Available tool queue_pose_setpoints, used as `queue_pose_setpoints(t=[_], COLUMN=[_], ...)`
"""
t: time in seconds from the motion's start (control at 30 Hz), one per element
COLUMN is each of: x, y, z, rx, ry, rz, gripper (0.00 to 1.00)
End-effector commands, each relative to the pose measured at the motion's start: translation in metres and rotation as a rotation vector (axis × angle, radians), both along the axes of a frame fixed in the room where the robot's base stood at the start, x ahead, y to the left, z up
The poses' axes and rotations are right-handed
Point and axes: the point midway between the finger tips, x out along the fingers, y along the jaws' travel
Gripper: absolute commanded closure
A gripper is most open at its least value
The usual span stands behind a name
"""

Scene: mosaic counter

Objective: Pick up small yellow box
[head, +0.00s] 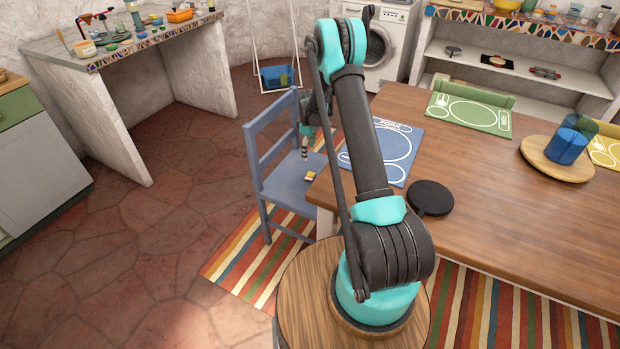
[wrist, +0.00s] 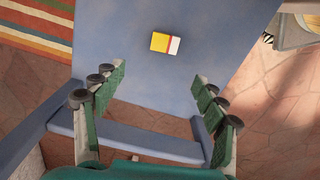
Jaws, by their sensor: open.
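The small yellow box (wrist: 160,42) lies flat on the seat of the blue chair (wrist: 205,25). It has a yellow part, a thin red stripe and a white end. In the head view the box (head: 311,177) is small on the chair seat, near the table edge. My gripper (wrist: 158,85) is open and empty, its green-padded fingers spread wide. In the wrist view the box appears beyond the fingertips, roughly midway between them, with a gap.
The chair's blue backrest (head: 268,150) rises left of the seat. The wooden table (head: 480,215) stands to the right, bearing a blue placemat (head: 395,165), a black disc (head: 431,197) and a round board (head: 540,160). A striped rug (head: 240,265) lies below. The floor at left is clear.

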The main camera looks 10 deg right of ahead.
Motion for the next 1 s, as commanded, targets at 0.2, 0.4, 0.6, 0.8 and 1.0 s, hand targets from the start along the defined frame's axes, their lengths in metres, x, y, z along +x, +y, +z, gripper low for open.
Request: queue_pose_setpoints(t=[0.2,0.4,0.6,0.8,1.0], x=[0.0,-0.001,-0.002,-0.008,-0.011], y=[0.0,0.0,-0.001,-0.003,-0.004], z=[-0.045,-0.074,-0.084,-0.101,-0.129], rx=[0.0,0.0,0.0,0.0,0.0], ry=[0.0,0.0,0.0,0.0,0.0], rz=[-0.001,-0.001,-0.001,-0.002,-0.001], gripper=[0.28,0.28,0.28,0.28,0.28])
